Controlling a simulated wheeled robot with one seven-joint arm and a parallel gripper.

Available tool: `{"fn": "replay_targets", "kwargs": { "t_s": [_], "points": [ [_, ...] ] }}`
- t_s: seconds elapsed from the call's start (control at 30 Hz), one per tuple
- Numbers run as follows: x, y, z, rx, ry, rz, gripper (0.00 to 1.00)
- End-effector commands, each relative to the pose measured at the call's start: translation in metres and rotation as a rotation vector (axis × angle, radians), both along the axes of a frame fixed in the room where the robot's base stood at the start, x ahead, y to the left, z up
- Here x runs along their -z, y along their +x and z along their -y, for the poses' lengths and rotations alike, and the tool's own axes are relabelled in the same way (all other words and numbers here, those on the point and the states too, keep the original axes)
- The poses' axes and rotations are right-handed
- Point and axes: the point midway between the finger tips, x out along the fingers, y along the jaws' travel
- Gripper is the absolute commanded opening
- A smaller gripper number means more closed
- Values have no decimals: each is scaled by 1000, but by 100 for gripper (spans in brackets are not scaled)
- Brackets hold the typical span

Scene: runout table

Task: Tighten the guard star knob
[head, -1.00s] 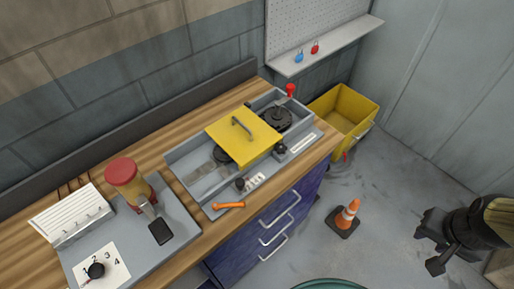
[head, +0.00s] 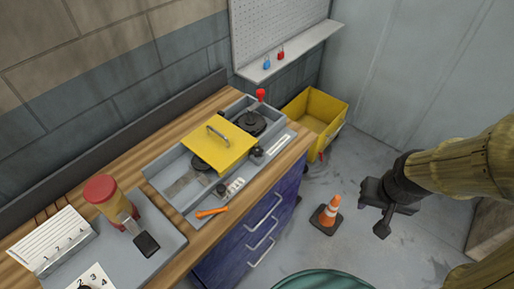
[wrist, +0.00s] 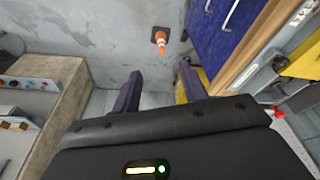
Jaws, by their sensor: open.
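The yellow guard (head: 222,148) with a grey handle lies over the grey runout unit (head: 166,183) on the bench. A dark knob (head: 257,152) sits by the guard's right corner. Another dark knob (head: 221,189) sits at the unit's front, beside a white label. Both are too small to tell which is the star knob. My gripper (head: 372,208) is out over the floor, right of the bench and well apart from the knobs. In the wrist view my gripper (wrist: 160,88) is open, with nothing between its fingers.
An orange tool (head: 211,212) lies before the unit. A yellow bin (head: 322,110) stands beyond the bench end. A traffic cone (head: 328,214) stands on the floor between bench and gripper. A padlock shelf (head: 300,50) is behind.

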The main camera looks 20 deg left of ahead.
Motion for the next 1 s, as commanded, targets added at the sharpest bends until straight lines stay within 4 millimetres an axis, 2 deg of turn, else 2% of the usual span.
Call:
{"fn": "replay_targets", "kwargs": {
  "t_s": [0.03,0.07,0.17,0.27,0.37,0.5,0.7,0.83,1.0],
  "points": [
    [0,1,-1,-4,0,0,54],
    [-1,3,-2,-9,-1,-1,60],
    [-3,17,-8,-48,-5,-6,60],
    [-7,41,-23,-126,-14,-21,60],
    [-13,75,-45,-239,-28,-39,60],
    [-19,120,-89,-422,-49,-70,60],
    [-24,171,-161,-681,-79,-113,60],
    [-25,193,-212,-846,-99,-138,60],
    [-22,209,-282,-1062,-124,-170,60]
  ]
}}
